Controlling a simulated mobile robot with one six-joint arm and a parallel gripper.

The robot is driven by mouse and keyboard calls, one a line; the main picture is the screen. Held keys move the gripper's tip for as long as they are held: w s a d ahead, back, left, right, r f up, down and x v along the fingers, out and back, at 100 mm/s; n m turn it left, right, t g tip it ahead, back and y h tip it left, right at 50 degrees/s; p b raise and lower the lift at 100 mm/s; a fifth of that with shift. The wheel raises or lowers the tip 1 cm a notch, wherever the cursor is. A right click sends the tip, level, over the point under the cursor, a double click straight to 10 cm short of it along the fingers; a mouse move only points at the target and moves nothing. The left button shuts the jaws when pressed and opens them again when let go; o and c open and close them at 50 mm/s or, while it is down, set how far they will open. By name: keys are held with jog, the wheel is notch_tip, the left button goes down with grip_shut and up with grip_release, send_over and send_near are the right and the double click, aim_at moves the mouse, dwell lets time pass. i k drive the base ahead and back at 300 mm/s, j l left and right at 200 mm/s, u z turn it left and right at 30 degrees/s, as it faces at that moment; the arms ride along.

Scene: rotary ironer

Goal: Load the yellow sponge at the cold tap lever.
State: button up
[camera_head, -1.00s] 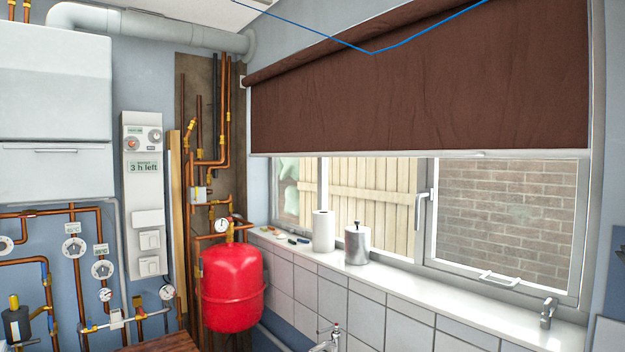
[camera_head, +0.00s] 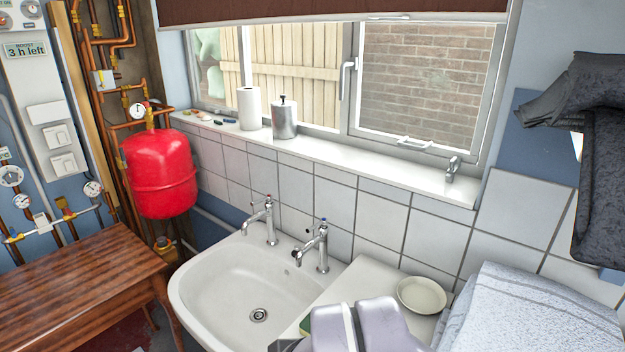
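Two chrome taps stand at the back of the white washbasin (camera_head: 215,290), a left tap (camera_head: 269,222) and a right tap (camera_head: 322,248). I cannot make out a yellow sponge. A small green edge (camera_head: 305,325) shows at the bottom, mostly hidden by pale rounded shapes; I cannot tell what it is. Those pale grey and lilac shapes at the bottom edge look like part of my arm or gripper (camera_head: 355,328). No fingertips can be made out.
A shallow cream bowl (camera_head: 421,294) sits on the white top right of the basin. A pale textured cloth surface (camera_head: 530,315) lies at lower right. A wooden table (camera_head: 75,275) stands left. The sill (camera_head: 350,162) holds a paper roll (camera_head: 249,108) and metal canister (camera_head: 284,118).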

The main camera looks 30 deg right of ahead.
aim_at(323, 221)
jog(key=z, duration=0.75)
